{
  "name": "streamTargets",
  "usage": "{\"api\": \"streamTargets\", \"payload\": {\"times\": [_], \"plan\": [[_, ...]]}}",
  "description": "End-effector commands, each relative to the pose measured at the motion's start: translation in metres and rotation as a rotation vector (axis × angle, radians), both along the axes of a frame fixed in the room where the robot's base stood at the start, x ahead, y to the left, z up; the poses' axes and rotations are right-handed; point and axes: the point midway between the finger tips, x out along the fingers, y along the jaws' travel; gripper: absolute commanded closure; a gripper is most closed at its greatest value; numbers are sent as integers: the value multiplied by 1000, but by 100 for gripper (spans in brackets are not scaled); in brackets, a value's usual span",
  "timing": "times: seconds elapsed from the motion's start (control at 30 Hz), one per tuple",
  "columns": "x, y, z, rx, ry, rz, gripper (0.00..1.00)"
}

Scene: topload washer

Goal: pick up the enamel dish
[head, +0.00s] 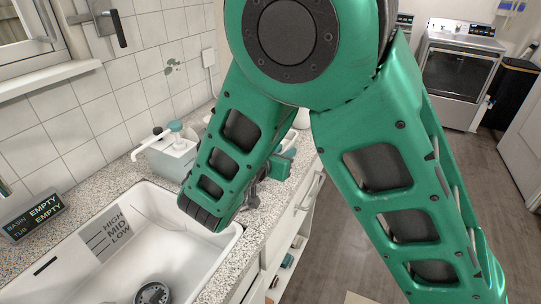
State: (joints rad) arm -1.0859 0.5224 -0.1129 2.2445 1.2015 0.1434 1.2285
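I cannot make out an enamel dish for certain in the head view. The stretch of counter behind my arm is largely covered by its green links. A small part of a white object (302,118) shows between the links, too little to tell what it is. My gripper (262,186) is mostly hidden behind the green forearm, low over the front edge of the counter to the right of the sink. Only dark and green bits of it show. Its fingers and anything between them cannot be seen.
A white sink basin (128,238) is set in the speckled counter (72,208). A grey-green dispenser (170,158) stands behind it, and a dark sign (33,218) at the left. White cabinets (291,222) run below. Wooden floor (338,230) is open at the right, toward a washer (458,75).

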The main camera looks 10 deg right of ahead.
Motion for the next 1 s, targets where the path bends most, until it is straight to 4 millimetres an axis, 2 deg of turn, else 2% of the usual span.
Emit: {"api": "streamTargets", "payload": {"times": [0.1, 0.33, 0.37, 0.43, 0.47, 1.0], "plan": [[6, -4, -3, 0, 1, 0, 74], [7, -5, -3, 0, 0, 1, 74], [7, -5, -3, 0, 0, 1, 79], [7, -5, -3, 0, 0, 1, 96], [7, -5, -3, 0, 0, 1, 100], [7, -5, -5, -1, 4, 0, 100]]}}
